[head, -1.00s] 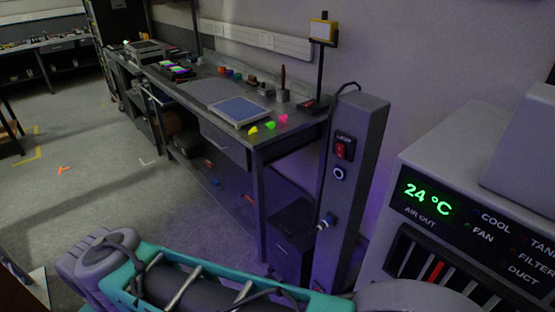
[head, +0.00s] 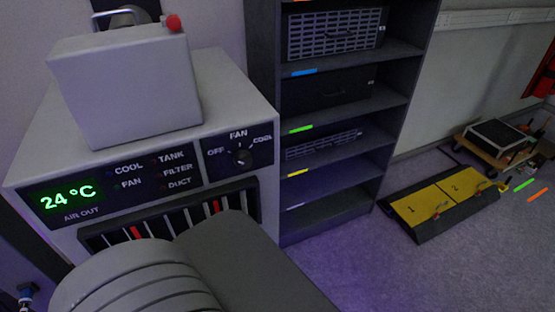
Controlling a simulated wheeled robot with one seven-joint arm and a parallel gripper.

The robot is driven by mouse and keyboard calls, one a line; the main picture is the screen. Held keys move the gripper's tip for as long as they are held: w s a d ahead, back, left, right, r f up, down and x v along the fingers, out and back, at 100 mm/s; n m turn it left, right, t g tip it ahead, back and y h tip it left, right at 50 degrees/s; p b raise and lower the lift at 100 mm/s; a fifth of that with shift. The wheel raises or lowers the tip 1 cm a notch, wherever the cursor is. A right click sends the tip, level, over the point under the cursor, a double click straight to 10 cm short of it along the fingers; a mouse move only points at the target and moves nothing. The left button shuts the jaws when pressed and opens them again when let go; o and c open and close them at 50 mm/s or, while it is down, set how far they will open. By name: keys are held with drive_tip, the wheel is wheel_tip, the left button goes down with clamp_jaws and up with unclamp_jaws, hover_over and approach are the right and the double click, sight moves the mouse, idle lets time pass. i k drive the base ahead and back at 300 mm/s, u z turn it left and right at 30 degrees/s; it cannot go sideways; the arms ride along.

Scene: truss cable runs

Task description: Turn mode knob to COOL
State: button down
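The mode knob (head: 242,157) is a small dark dial on the black front panel of a grey air unit (head: 235,95), left of centre in the head view. Labels OFF, FAN and COOL run around it from left to right. Its pointer is too small to read for sure. The unit's display (head: 68,198) reads 24 °C in green, beside indicator labels for COOL, FAN, TANK, FILTER and DUCT. My gripper is not in view; a grey part at the bottom covers the unit's lower front.
A grey tank (head: 125,85) with a red cap sits on the unit. A dark shelf rack (head: 400,75) with colour-tagged shelves stands right of it. A black and yellow floor box (head: 450,215) and a wooden dolly (head: 490,150) are at the right. Floor before the rack is clear.

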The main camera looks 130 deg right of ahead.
sight(243, 160)
drive_tip(key=z, duration=2.4)
drive_tip(key=k, duration=0.5)
drive_tip(key=z, duration=0.55)
